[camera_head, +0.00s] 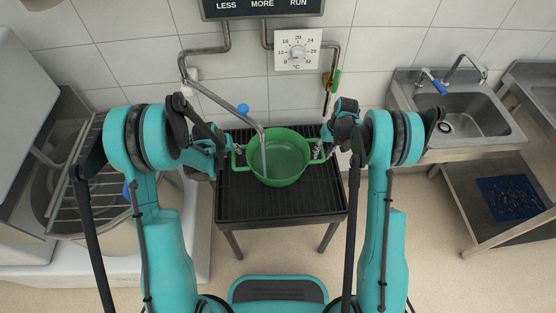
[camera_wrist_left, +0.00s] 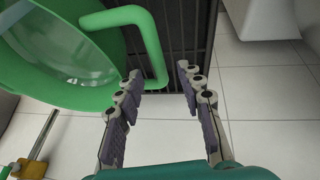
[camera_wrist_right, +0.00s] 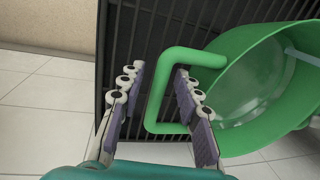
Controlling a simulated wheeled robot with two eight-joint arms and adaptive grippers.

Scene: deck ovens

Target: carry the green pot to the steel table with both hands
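The green pot (camera_head: 280,160) stands upright on a black slatted stand (camera_head: 280,205), under a wall spout. Its two loop handles stick out left and right. My left gripper (camera_head: 233,152) is at the pot's left handle. In the left wrist view the fingers (camera_wrist_left: 158,82) are apart, with the handle (camera_wrist_left: 152,45) just ahead of and partly between the tips. My right gripper (camera_head: 326,148) is at the other handle. In the right wrist view its fingers (camera_wrist_right: 160,82) are apart, with the handle bar (camera_wrist_right: 158,100) between them. A steel surface (camera_head: 538,75) shows at the far right.
A metal spout (camera_head: 222,103) reaches over the pot; a pale stream or pipe drops into it. A sink unit (camera_head: 480,135) stands right, with a blue mat (camera_head: 510,197) on its lower shelf. A wire rack (camera_head: 75,185) and large vessel are left. Floor right of the stand is clear.

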